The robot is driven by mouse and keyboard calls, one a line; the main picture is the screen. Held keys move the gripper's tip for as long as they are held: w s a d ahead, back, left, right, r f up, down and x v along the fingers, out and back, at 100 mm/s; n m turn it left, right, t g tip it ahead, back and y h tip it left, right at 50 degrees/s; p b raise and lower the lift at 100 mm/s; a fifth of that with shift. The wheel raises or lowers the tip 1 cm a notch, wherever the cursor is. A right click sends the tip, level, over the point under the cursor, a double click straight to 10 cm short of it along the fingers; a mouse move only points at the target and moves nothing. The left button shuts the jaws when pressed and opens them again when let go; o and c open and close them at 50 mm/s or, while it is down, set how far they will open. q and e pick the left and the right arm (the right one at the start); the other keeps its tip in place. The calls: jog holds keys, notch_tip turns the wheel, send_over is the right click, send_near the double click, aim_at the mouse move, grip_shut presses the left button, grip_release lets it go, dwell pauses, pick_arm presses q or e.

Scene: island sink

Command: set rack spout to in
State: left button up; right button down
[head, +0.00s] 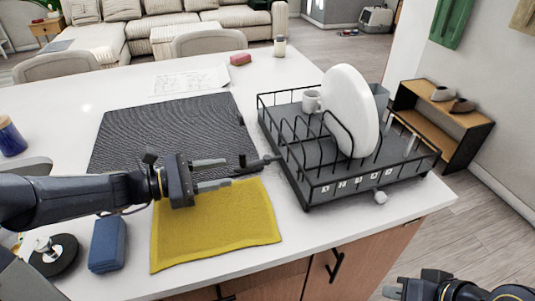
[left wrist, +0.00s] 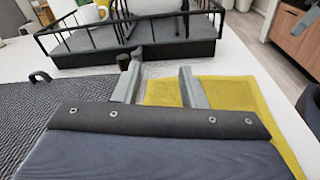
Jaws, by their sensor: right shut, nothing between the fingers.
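The dark dish rack (head: 330,187) stands on the white counter, with a large white plate (head: 350,110) upright in it. Its dark spout (head: 262,160) sticks out from the rack's left side toward the mat. My left gripper (head: 224,173) is open and empty, left of the spout's end, with its fingers pointing at it. In the left wrist view the rack (left wrist: 90,55) is ahead, and the spout (left wrist: 125,62) shows just beyond the left finger; whether they touch is unclear. My right gripper (head: 394,288) is shut and empty at the bottom right, partly cut off.
A yellow cloth (head: 215,232) and a dark ribbed mat (head: 165,130) lie below and behind my left gripper. A blue block (head: 107,245) stands at the front left. A white mug (head: 311,101) is in the rack. The counter beyond the mat is mostly clear.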

aim_at(240, 158)
pick_arm(q)
jog(key=w+n, duration=0.1)
jog(key=w+f+n+t, duration=0.1)
jog(key=w, duration=0.1)
jog(key=w+n+t, duration=0.1)
jog(key=shift+w+a+f, duration=0.25)
jog(key=shift+w+f, duration=0.1)
jog(key=shift+f, duration=0.05)
jog(key=shift+w+n, duration=0.3)
jog(key=shift+w, duration=0.05)
jog(key=x, duration=0.7)
jog(key=shift+w+d+r, duration=0.1)
jog(key=shift+d+r, duration=0.1)
jog(key=shift+d, duration=0.1)
jog(key=shift+c, duration=0.5)
grip_shut()
